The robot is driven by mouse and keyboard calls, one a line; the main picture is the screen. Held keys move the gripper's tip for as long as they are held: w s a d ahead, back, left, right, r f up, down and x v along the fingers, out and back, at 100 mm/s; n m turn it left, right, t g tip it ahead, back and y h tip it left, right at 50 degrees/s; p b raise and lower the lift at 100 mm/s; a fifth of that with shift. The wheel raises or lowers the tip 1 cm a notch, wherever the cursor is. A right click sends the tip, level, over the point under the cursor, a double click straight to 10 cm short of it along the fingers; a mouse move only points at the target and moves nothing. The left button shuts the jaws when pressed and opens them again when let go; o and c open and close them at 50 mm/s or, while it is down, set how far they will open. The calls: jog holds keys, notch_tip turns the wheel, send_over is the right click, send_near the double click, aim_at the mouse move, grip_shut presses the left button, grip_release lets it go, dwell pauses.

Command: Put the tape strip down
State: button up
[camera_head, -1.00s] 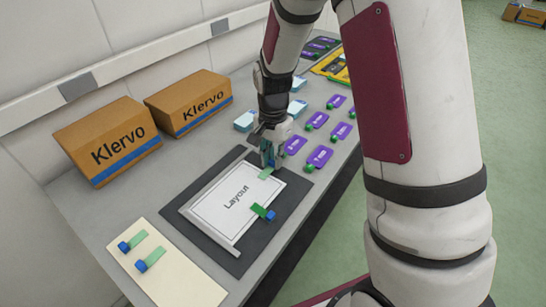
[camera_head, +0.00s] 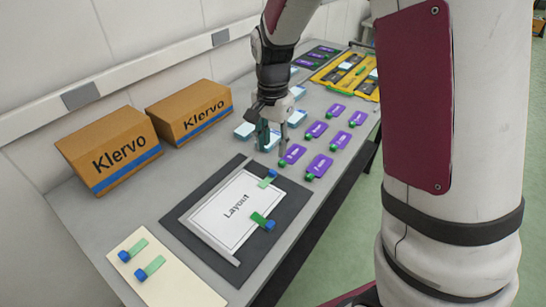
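A green tape strip with a blue end (camera_head: 268,181) lies across the upper right corner of the white Layout sheet (camera_head: 218,222). A second green strip with a blue end (camera_head: 262,221) lies on the sheet's lower right corner. My gripper (camera_head: 273,149) is above and beyond the upper strip, clear of it. Its two fingers are apart and nothing shows between them. Two more green strips with blue ends (camera_head: 133,250) (camera_head: 150,268) lie on a cream card (camera_head: 180,287) at the front left.
The sheet is on a dark mat (camera_head: 287,207) with a pale straight bar (camera_head: 208,243) along its left side. Several purple tags (camera_head: 318,165) and pale blue pads (camera_head: 245,130) lie near my gripper. A yellow tray (camera_head: 325,80) is farther back.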

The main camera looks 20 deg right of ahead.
jog(key=s+r+n+t, duration=0.2)
jog(key=s+r+n, duration=0.4)
jog(key=s+r, duration=0.8)
jog(key=s+n+t, duration=0.1)
jog(key=s+n, duration=0.4)
jog(key=s, duration=0.8)
jog(key=shift+d+r, duration=0.15)
jog(key=shift+r, duration=0.2)
